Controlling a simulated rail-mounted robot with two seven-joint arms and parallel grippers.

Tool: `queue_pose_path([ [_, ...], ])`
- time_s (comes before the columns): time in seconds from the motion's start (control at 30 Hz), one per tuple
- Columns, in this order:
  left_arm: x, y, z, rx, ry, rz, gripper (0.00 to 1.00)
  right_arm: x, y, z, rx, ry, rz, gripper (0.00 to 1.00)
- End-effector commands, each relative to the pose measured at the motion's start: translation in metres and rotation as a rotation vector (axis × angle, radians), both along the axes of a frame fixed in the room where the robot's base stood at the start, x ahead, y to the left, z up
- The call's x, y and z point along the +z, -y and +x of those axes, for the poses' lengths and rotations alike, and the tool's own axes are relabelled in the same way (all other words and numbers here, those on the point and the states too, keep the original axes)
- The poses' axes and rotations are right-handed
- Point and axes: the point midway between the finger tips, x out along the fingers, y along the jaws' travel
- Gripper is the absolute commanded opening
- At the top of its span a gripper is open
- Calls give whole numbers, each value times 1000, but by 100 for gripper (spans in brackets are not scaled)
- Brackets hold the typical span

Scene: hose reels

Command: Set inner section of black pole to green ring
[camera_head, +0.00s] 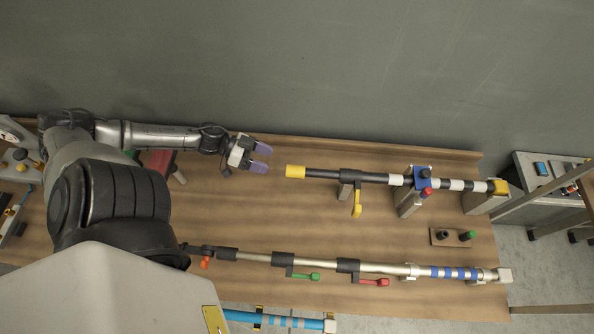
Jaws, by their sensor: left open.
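The black pole (322,174) lies along the back of the wooden bench, held on metal stands. It has a yellow cap (295,171) at its left end, a yellow lever (357,205) on a black clamp, pale bands on its right part and a yellow piece (500,187) at its right end. A blue block (422,177) with a red knob sits around it. I cannot make out a green ring on this pole. My left gripper (263,158), with purple fingers, is open and empty, just left of the yellow cap and apart from it. My right gripper is not in view.
A silver pole (320,264) with green and red levers and blue bands runs along the front of the bench (340,228). A small plate (440,239) with black and green knobs lies between the poles. A blue pole (245,317) shows at the bottom edge.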

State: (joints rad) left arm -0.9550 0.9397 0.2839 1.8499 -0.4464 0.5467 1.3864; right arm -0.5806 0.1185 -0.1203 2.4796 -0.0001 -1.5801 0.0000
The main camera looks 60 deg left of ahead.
Motion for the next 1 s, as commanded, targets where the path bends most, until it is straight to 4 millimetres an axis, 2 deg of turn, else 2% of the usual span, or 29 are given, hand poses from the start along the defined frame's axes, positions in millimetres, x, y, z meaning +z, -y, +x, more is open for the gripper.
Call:
queue_pose_path([
  [0.2, -15, 22, 30, -1, 5, 0, 67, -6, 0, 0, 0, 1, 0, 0],
  [0.5, -30, 46, 61, 2, 4, 1, 67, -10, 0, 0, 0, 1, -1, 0],
  [0.77, -37, 57, 75, 2, 2, 1, 67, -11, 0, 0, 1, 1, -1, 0],
  [1.0, -39, 60, 79, 2, 1, 1, 67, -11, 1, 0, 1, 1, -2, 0],
])
